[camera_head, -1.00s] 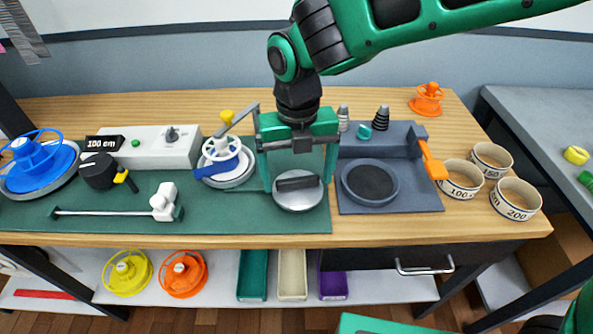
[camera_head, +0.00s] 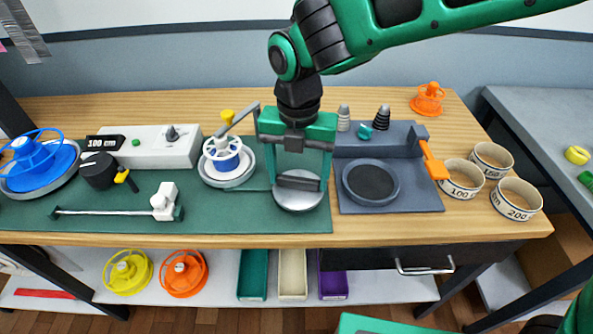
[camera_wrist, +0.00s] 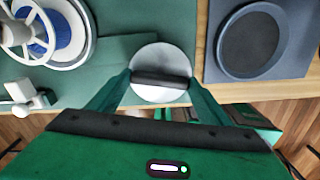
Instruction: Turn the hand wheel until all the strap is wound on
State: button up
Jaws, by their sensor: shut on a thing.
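The hand wheel (camera_head: 298,203) is a silver disc with a dark grip bar across it, on the green board. It also shows in the wrist view (camera_wrist: 158,56). My gripper (camera_head: 298,180) points down over it, its fingers at the two ends of the bar, shut on it. Left of the wheel is a white spoked reel (camera_head: 222,148) with blue strap (camera_head: 227,163) around its hub; the reel also shows in the wrist view (camera_wrist: 33,33). I see no loose strap end beside the reel. The reel's far side is hidden.
A grey crank arm with a yellow knob (camera_head: 227,117) stands by the reel. A large blue reel (camera_head: 40,165) lies at the left.

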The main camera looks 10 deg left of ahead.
jog(key=m, duration=0.5)
jog(key=shift+m, duration=0.3)
jog(key=m, duration=1.1)
jog(key=shift+m, duration=0.4)
jog(key=m, duration=1.1)
jog(key=shift+m, duration=0.3)
jog(key=m, duration=0.6)
jog(key=shift+m, duration=0.3)
jog(key=m, duration=1.1)
jog(key=shift+m, duration=0.3)
